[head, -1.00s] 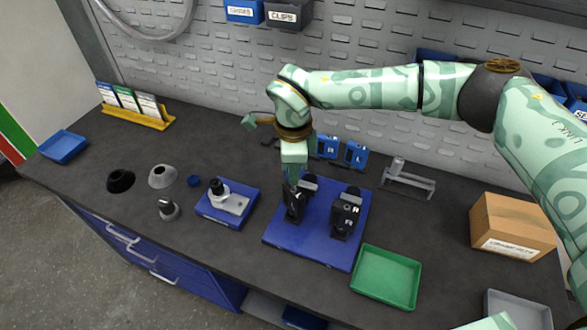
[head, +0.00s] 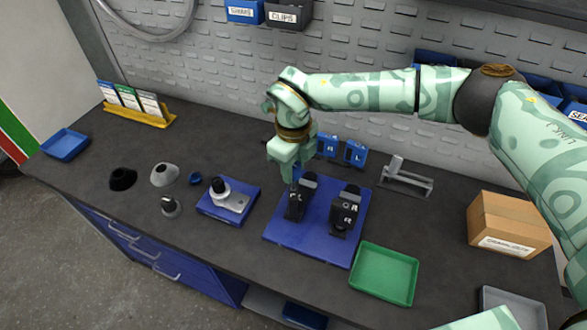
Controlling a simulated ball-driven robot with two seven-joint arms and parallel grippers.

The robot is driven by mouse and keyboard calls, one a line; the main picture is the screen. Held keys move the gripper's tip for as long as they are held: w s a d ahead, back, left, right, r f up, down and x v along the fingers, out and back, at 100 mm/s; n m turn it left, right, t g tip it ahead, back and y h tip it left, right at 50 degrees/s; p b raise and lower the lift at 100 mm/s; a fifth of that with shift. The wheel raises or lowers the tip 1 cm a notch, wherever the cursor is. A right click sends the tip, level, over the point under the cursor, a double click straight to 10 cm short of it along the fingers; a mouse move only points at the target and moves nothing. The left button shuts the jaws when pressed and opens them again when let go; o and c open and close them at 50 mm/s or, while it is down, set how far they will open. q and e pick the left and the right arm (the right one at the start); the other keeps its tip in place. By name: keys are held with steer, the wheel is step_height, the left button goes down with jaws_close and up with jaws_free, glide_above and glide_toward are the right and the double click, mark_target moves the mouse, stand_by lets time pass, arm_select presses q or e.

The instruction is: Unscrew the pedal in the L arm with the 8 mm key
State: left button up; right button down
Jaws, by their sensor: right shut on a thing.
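My right gripper (head: 289,187) points down at the left black block (head: 296,207) on the blue board (head: 313,249). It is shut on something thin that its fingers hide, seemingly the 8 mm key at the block. The lettering on this block is hard to read, so I cannot confirm it is the L arm. A second black block (head: 346,212) with white letters stands to its right. I cannot make out the pedal under the gripper.
Blue labelled holders (head: 354,154) stand behind the board, with a grey metal stand (head: 404,180) to their right. A green tray (head: 385,274) lies at front right, near a cardboard box (head: 508,224). A small blue plate (head: 237,211) with a grey part lies left.

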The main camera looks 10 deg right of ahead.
steer(key=m, duration=0.3)
steer(key=shift+s+m+p, duration=0.15)
steer(key=shift+m+p, duration=0.25)
steer(key=shift+f+m, duration=0.2)
steer(key=shift+m, duration=0.5)
steer(key=m+p, duration=0.1)
steer(key=m, duration=0.2)
steer(key=shift+r, duration=0.15)
steer(key=m, duration=0.3)
steer(key=shift+p, duration=0.3)
steer(key=shift+m, duration=0.4)
